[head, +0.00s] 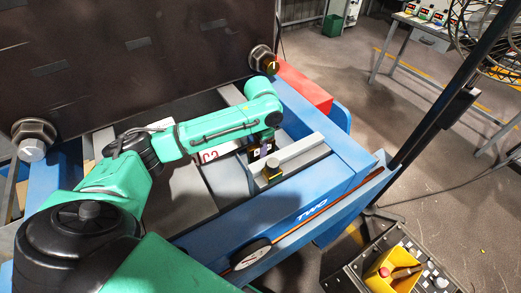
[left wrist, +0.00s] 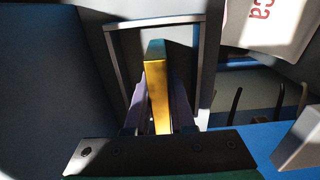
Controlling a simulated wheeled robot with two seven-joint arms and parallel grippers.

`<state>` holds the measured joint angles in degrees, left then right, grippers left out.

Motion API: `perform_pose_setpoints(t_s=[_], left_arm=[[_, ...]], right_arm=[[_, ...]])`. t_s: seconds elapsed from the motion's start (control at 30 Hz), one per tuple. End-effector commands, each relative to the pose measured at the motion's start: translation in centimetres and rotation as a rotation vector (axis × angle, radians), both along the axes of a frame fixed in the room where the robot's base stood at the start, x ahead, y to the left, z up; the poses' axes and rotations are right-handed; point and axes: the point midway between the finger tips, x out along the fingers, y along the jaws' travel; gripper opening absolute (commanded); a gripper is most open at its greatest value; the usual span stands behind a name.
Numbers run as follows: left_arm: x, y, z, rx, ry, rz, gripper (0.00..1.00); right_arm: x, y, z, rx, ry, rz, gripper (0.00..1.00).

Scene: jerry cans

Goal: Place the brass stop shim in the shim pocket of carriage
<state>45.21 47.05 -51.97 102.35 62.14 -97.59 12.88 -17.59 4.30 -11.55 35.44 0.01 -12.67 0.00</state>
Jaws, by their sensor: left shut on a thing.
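My left gripper (head: 262,149) points down over the blue carriage (head: 330,170) in the head view. In the left wrist view its two purplish fingers (left wrist: 157,112) are shut on the brass stop shim (left wrist: 157,88), a narrow gold bar that stands lengthwise between them. Beyond the shim's far end is a dark rectangular frame (left wrist: 202,60) around a pale floor, which looks like the shim pocket. The shim's tip appears within the frame's outline; I cannot tell whether it is inside or above it. In the head view the arm hides the shim. My right gripper is not in view.
A large dark block (head: 130,60) with big bolts stands behind. A red block (head: 305,88) sits at the back right. A tray with a yellow bin (head: 388,272) is on the floor.

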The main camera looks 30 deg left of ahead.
Motion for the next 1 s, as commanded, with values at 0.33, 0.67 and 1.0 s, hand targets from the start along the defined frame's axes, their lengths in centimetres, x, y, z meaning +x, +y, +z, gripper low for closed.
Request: perform_pose_setpoints(t_s=[0.33,0.67,1.0], left_arm=[[0.0,0.0,-0.1,0.000,0.001,0.000,0.52],[0.1,0.0,3.1,-0.002,-0.005,-0.001,0.52],[0.1,0.1,11.4,0.002,-0.004,0.000,0.52]], right_arm=[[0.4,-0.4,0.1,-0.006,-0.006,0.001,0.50],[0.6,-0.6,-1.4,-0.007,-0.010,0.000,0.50],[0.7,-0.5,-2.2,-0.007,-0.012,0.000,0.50]])
